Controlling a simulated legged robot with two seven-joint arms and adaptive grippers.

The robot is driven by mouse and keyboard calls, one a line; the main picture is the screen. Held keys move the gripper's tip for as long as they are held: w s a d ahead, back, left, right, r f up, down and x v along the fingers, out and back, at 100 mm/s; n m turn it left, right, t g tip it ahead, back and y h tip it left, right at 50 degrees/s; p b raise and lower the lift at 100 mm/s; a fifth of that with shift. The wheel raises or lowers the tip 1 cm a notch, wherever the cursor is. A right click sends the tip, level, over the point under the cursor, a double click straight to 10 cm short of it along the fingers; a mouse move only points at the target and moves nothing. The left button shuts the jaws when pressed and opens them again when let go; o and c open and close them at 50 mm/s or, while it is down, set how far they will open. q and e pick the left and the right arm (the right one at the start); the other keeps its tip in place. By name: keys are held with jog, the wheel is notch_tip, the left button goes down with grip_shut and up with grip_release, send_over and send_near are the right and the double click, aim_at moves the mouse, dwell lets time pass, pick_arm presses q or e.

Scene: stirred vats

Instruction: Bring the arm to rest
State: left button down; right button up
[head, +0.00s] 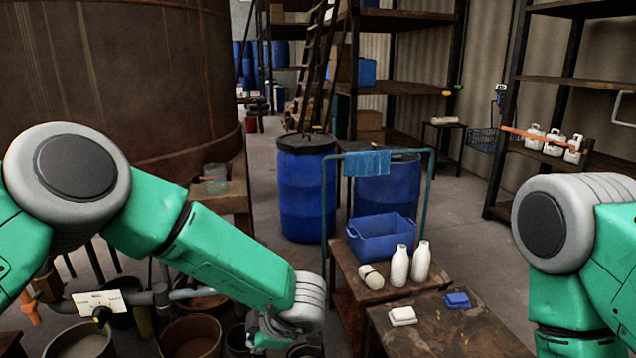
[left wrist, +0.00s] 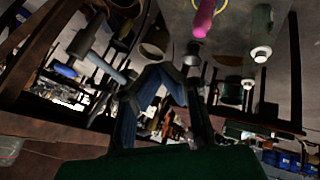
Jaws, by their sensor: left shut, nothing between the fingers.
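My left arm (head: 215,255) comes in from the left in the head view and reaches down to the lower middle. My left gripper (head: 272,335) is at the bottom edge, left of the wooden tables and beside the buckets on the floor, partly cut off by the frame. In the left wrist view the dark fingers (left wrist: 165,75) come together at their tips with nothing between them. My right arm (head: 580,240) shows only as upper links at the right edge; its gripper is out of the picture.
Buckets (head: 190,336) and a pipe with a white label plate (head: 98,302) lie near the left gripper. White bottles (head: 420,262) and a blue bin (head: 382,236) stand on a wooden table (head: 345,262). Blue drums (head: 306,195) stand behind. Open floor (head: 490,260) lies to the right.

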pick_arm(q)
jog(key=s+a+f+m+t+h+b, duration=0.1)
jog(key=s+a+f+m+h+b, duration=0.15)
jog(key=s+a+f+m, duration=0.4)
jog(key=s+a+f+m+t+h+b, duration=0.1)
jog(key=s+a+f+m+b, duration=0.25)
jog(key=s+f+m, duration=0.6)
jog(key=s+a+f+m+g+h+b, duration=0.1)
jog(key=s+a+f+m+g+b, duration=0.1)
jog(key=s, duration=0.7)
jog(key=s+a+f+m+g+h+b, duration=0.1)
jog(key=s+a+f+m+g, duration=0.1)
jog(key=s, duration=0.7)
notch_tip(320, 180, down, 3)
jog(key=shift+s+a+r+m+g+b, duration=0.1)
jog(key=shift+s+a+m+g+b, duration=0.25)
jog(key=shift+a+g, duration=0.7)
pick_arm(e)
notch_tip(320, 180, down, 10)
jog(key=shift+s+a+r, duration=0.2)
jog(key=shift+a+r, duration=0.05)
jog(key=shift+a, duration=0.2)
pick_arm(q)
jog(key=shift+a+t+h, duration=0.25)
jog(key=shift+d, duration=0.1)
pick_arm(e)
jog(key=shift+d, duration=0.1)
pick_arm(q)
jog(key=shift+s, duration=0.1)
